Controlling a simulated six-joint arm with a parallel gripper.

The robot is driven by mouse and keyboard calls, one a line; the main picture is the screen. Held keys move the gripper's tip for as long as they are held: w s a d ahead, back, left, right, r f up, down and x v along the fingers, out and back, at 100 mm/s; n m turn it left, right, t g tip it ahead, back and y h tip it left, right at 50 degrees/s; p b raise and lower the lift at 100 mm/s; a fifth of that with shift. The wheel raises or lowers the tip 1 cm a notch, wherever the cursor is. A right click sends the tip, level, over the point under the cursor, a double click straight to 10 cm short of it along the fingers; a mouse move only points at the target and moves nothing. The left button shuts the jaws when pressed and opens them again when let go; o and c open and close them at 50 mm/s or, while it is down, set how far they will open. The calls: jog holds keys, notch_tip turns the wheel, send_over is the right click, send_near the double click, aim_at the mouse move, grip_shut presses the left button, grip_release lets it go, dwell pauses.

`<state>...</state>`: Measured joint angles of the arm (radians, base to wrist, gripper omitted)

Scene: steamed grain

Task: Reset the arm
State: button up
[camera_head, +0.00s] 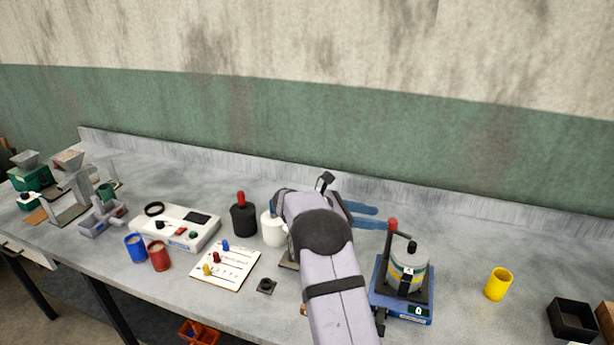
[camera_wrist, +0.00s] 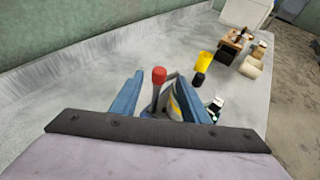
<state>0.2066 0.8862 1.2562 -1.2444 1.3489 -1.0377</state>
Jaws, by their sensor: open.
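My arm reaches forward over the middle of the bench in the head view. My gripper (camera_head: 366,216) has two blue fingers, spread apart and pointing right above the back of the bench. In the wrist view the gripper (camera_wrist: 160,97) is open, and the red knob (camera_wrist: 159,75) of a lever shows between its fingers. The same red knob (camera_head: 393,224) stands on the blue device (camera_head: 404,312) just right of my arm. A striped canister (camera_head: 408,265) sits on that device. I cannot tell from these views whether the fingers touch the lever, but they look apart from it.
Left of my arm stand a white bottle (camera_head: 273,229), a black bottle (camera_head: 243,220), a board with coloured pegs (camera_head: 226,268) and a white instrument (camera_head: 175,228). Blue (camera_head: 136,248) and red (camera_head: 159,256) cups stand further left. A yellow cup (camera_head: 498,284) and black box (camera_head: 573,319) are right.

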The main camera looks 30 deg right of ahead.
jog(key=s+a+f+m+t+y, duration=0.1)
jog(key=s+a+f+m+y, duration=0.3)
jog(key=s+a, duration=0.55)
jog(key=s+a+f+m+t+y, duration=0.15)
jog(key=s+a+m+y, duration=0.45)
jog(key=a, duration=0.7)
jog(key=s+a+f+m+y, duration=0.3)
jog(key=s+a+m, duration=0.3)
jog(key=s+a, duration=0.45)
notch_tip(320, 180, down, 38)
jog(key=b, duration=3.7)
jog(key=shift+w+a+r, duration=0.15)
jog(key=shift+w+a, duration=0.15)
jog(key=shift+w, duration=0.15)
